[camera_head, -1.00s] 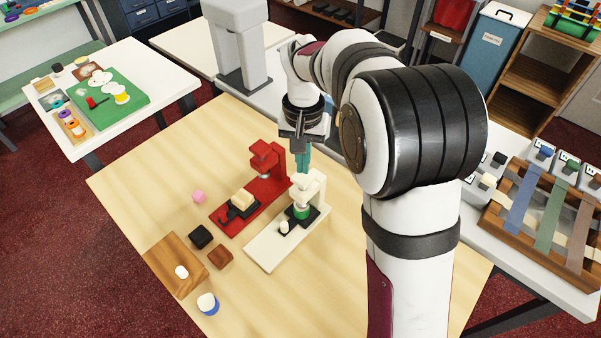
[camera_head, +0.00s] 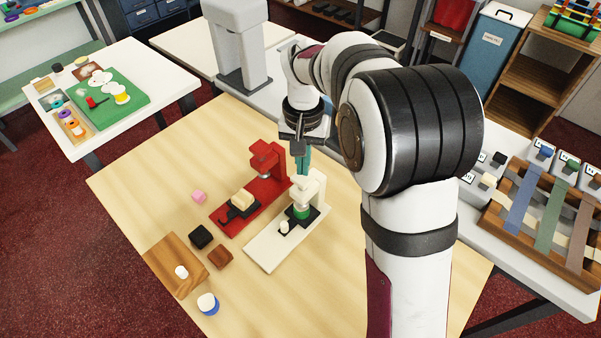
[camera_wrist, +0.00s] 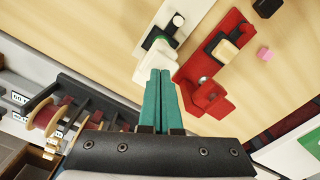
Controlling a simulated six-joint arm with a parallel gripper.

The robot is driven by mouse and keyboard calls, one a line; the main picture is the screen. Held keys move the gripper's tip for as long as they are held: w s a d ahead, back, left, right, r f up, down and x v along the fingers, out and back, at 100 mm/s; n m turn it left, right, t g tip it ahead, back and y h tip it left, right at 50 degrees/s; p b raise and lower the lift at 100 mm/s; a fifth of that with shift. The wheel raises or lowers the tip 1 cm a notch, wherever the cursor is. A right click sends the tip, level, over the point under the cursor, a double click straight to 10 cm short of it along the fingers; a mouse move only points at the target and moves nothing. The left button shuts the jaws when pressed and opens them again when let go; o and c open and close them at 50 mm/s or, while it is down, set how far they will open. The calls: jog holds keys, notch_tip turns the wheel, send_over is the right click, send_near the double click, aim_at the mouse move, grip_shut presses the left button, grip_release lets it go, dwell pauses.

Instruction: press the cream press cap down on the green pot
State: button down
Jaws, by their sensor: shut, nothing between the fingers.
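The cream press (camera_head: 272,245) stands near the middle of the table, with its raised head and cap part (camera_head: 312,187) at the far end. The green pot (camera_head: 302,212) sits on the black holder under that head, and its top is partly hidden. My gripper (camera_head: 303,171) has its teal fingers together and empty, pointing down at the cream press head. In the wrist view the fingertips (camera_wrist: 160,72) overlap the cream press head (camera_wrist: 152,68). I cannot tell whether they touch it. The green pot is hardly visible there.
A red press (camera_head: 233,221) with a cream block on it stands close on the left. A pink cube (camera_head: 199,196), black block (camera_head: 201,236), brown block (camera_head: 220,257), wooden board (camera_head: 160,257) and blue-and-white pot (camera_head: 208,303) lie farther left. The table's near right is clear.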

jog(key=shift+f, duration=1.05)
jog(key=shift+r, duration=4.05)
jog(key=s+d+f+m+y, duration=0.1)
jog(key=s, duration=1.3)
jog(key=s+d+f+m, duration=0.1)
jog(key=s+d, duration=0.1)
jog(key=s, duration=1.2)
jog(key=shift+s+d+m+y, duration=0.15)
jog(key=shift+s+m+y, duration=0.15)
jog(key=shift+y, duration=0.1)
